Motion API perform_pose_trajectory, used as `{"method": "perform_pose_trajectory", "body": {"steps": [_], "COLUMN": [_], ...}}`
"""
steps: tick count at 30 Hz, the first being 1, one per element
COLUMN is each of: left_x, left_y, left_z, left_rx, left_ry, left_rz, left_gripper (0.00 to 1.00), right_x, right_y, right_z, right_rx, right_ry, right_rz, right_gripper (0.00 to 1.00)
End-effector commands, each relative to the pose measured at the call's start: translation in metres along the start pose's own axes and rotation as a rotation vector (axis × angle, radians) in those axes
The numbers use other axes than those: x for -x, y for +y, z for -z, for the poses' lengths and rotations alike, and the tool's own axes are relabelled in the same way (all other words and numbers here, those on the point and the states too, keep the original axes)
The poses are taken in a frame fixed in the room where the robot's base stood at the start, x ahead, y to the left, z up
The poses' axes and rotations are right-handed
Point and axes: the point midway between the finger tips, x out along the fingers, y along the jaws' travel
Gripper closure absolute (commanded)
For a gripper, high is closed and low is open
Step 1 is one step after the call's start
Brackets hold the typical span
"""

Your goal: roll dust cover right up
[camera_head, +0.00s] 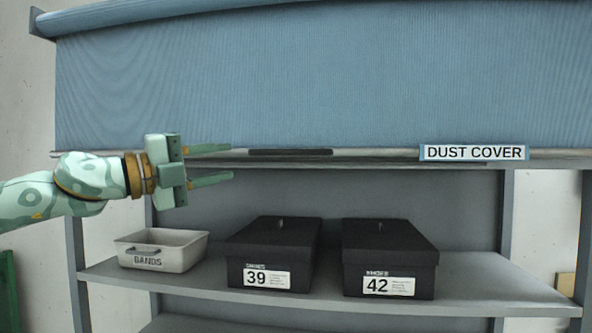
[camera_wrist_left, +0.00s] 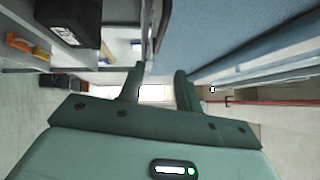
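The blue dust cover (camera_head: 300,80) hangs from a roller at the top of the shelf unit, covering its upper part. Its bottom bar (camera_head: 375,154) runs across the shelf front, with a dark grip strip (camera_head: 290,152) and a "DUST COVER" label (camera_head: 473,152). My left gripper (camera_head: 232,162) is open and level with the bar, left of the dark strip, its fingers pointing right. The cover also shows in the left wrist view (camera_wrist_left: 225,40), beside the open fingers. Nothing is seen between the fingers. My right gripper is not in view.
Below the cover, the grey shelf (camera_head: 330,300) holds a bin marked "BANDS" (camera_head: 160,262), a black box marked 39 (camera_head: 272,245) and a black box marked 42 (camera_head: 390,250). The space between the bar and the box lids is clear.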

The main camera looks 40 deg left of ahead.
Motion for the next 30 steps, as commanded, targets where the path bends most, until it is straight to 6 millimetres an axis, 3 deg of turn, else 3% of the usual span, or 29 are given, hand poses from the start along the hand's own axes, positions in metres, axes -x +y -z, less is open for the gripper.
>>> {"method": "perform_pose_trajectory", "body": {"steps": [2,5,18,24,30], "left_x": [0.005,-0.005,-0.107,-0.138,-0.152], "left_y": [0.003,0.001,-0.003,-0.003,-0.001], "left_z": [-0.002,-0.003,-0.005,-0.004,-0.004], "left_rx": [0.011,0.015,0.019,0.018,0.015], "left_ry": [-0.009,-0.008,-0.008,-0.006,-0.006], "left_rz": [-0.006,-0.009,-0.01,-0.01,-0.008], "left_gripper": [0.66,0.66,0.66,0.66,0.66], "right_x": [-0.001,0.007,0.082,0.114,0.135], "right_y": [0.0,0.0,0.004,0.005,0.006], "right_z": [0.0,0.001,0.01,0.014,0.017], "right_rx": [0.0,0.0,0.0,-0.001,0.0], "right_ry": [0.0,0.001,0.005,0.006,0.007], "right_rz": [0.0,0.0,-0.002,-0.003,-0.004], "right_gripper": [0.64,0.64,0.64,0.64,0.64]}}
